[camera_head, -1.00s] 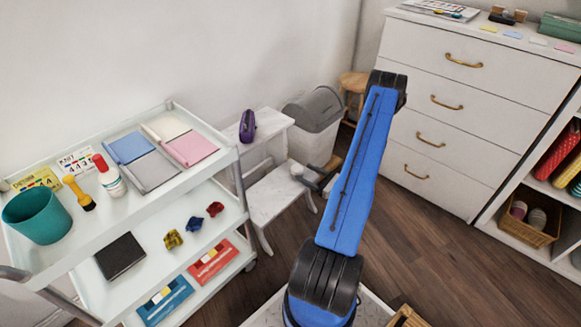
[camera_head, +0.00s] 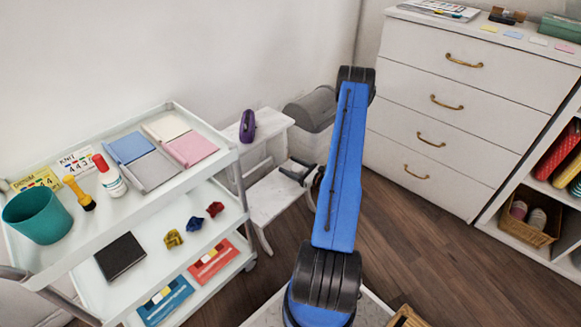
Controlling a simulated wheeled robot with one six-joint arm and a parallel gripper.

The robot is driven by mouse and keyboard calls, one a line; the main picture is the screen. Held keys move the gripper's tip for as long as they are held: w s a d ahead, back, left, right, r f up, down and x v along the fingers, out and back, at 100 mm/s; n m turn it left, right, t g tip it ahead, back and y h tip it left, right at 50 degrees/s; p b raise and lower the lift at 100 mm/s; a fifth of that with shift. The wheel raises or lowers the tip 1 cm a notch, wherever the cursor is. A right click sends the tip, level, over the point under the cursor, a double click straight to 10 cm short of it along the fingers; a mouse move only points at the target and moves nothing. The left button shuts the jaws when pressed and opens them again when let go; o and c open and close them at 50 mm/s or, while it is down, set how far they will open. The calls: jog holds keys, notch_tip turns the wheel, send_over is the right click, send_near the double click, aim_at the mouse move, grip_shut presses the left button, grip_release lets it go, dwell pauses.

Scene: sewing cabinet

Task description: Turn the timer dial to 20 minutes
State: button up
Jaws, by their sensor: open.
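I cannot make out a timer dial in this view. A small purple object (camera_head: 247,125) stands upright on the top of the white step stool (camera_head: 272,200); it is too small to tell whether it bears a dial. My gripper (camera_head: 291,172) is open, low over the stool's lower step, below and to the right of the purple object and apart from it. I see nothing between its fingers. My blue arm partly hides the area behind the wrist.
A white cart (camera_head: 232,160) at left holds a teal cup (camera_head: 38,215), a glue bottle (camera_head: 109,177) and folded cloths. A grey-lidded bin (camera_head: 312,108) stands behind the stool. A white drawer cabinet (camera_head: 455,100) is at right. Wooden floor lies clear before it.

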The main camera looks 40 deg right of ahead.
jog(key=c, duration=1.1)
jog(key=shift+d+m+h, duration=0.15)
jog(key=shift+m+h, duration=0.45)
jog(key=shift+h, duration=0.4)
jog(key=m+h, duration=0.2)
jog(key=shift+d+h, duration=0.25)
jog(key=shift+h, duration=0.15)
jog(key=shift+d+m+h, duration=0.25)
jog(key=shift+m+h, duration=0.15)
jog(key=shift+h, duration=0.3)
jog(key=shift+d+m+h, duration=0.2)
jog(key=shift+m+h, duration=0.2)
jog(key=shift+h, duration=0.3)
jog(key=o, duration=1.1)
jog(key=shift+s, duration=0.1)
